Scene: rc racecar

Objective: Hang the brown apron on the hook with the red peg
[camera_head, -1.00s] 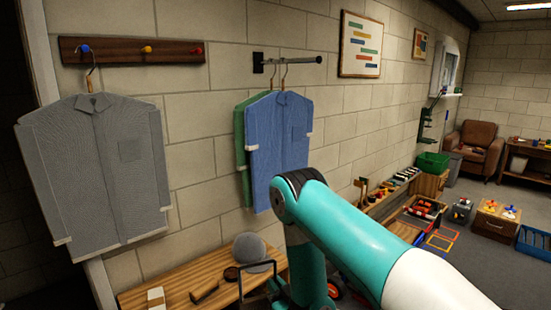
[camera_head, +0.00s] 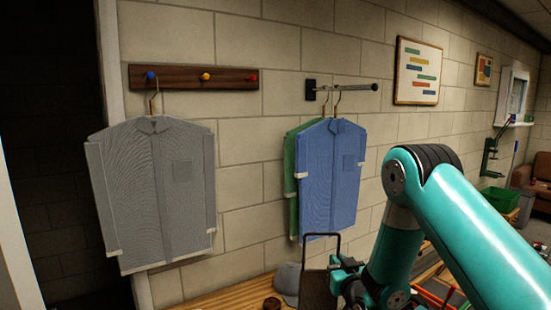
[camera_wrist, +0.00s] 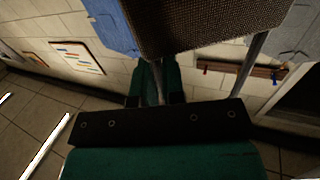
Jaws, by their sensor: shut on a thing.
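The brown apron hangs from my gripper (camera_wrist: 157,95), which is shut on its grey loop. Its brown woven cloth (camera_wrist: 205,25) fills the top of the wrist view. In the head view the dark apron (camera_head: 317,288) and its loop show low in the middle, beside my gripper (camera_head: 338,272), and its lower part is cut off. The wooden peg rail (camera_head: 195,77) is on the wall, up and left of my gripper. Its red peg (camera_head: 252,77) is at the right end and bare. The rail also shows in the wrist view (camera_wrist: 262,72).
A grey shirt (camera_head: 150,195) hangs on the rail's blue peg (camera_head: 150,77); the yellow peg (camera_head: 206,77) is bare. Blue (camera_head: 330,175) and green (camera_head: 290,165) shirts hang from a metal rod (camera_head: 345,88) to the right. A wooden bench (camera_head: 225,300) stands below.

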